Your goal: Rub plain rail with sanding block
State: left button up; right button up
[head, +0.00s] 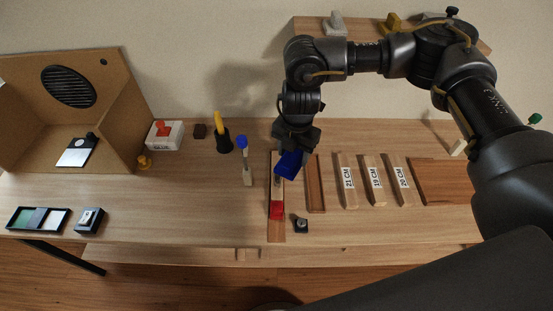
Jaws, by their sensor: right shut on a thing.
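My right gripper (292,152) points down at the middle of the table and is shut on a blue block (289,165), which seems to be the sanding block. The block is over the far part of a narrow wooden strip (276,232); I cannot tell if it touches the strip. The strip has a pale upper face and a red piece (276,209) near its front end. A plain brown rail (315,185) lies just to the right. Which of the two is the plain rail is not clear. My left gripper is out of view.
Labelled wooden pieces (376,183) and a brown board (441,182) lie to the right. A small black item (300,225) is near the strip's front end. A blue-topped stand (243,160) and a yellow-handled tool (222,135) stand left. The table's left middle is free.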

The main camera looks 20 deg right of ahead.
jog(key=w+a+f+n+p, duration=0.1)
jog(key=a+f+n, duration=0.3)
jog(key=n, duration=1)
jog(key=shift+w+f+n+p, duration=0.2)
jog(key=shift+f+n+p, duration=0.2)
jog(key=shift+f+p, duration=0.2)
jog(key=shift+a+f, duration=0.1)
